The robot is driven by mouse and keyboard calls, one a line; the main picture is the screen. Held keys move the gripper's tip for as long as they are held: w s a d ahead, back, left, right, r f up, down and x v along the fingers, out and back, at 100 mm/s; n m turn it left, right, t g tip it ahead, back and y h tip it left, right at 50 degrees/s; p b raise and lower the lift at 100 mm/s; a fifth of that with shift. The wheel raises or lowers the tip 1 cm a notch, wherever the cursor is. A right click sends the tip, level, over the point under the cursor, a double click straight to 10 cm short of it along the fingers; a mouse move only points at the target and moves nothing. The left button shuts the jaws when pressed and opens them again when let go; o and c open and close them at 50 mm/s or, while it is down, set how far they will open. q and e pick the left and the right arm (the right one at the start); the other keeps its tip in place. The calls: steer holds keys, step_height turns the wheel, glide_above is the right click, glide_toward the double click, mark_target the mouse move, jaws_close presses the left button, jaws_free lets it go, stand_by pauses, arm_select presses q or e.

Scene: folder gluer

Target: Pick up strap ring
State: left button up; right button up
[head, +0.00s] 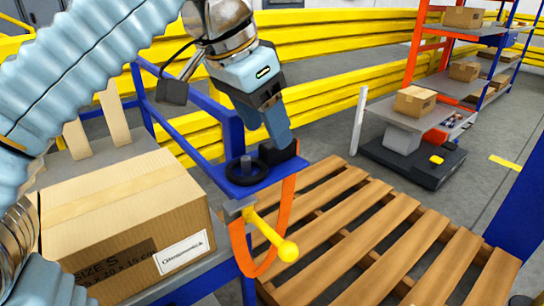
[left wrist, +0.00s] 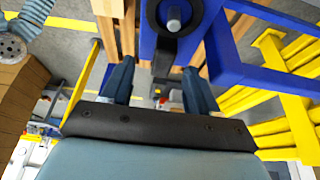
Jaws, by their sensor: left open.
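The strap ring, seen as a black ring (head: 236,179), lies flat around a short grey peg (head: 246,162) on a blue plate. In the left wrist view the black ring (left wrist: 157,14) and the peg (left wrist: 174,19) show at the top, beyond the fingertips. An orange strap (head: 288,205) hangs in a loop below the plate. My right gripper is not in view.
A tool with a yellow handle (head: 270,235) sticks out beside the strap. A cardboard box (head: 120,205) stands at the left. Blue frame posts (head: 232,130) and yellow rails (head: 340,50) are close behind. A wooden pallet (head: 370,235) lies at the right.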

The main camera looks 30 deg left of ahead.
mark_target(262, 157)
arm_select(q)
steer(key=x, duration=0.2)
steer(key=b+x, duration=0.1)
steer(key=x, duration=0.2)
steer(key=shift+w+a, duration=0.1)
steer(key=shift+a, duration=0.15)
jaws_close()
steer(key=shift+r, duration=0.1)
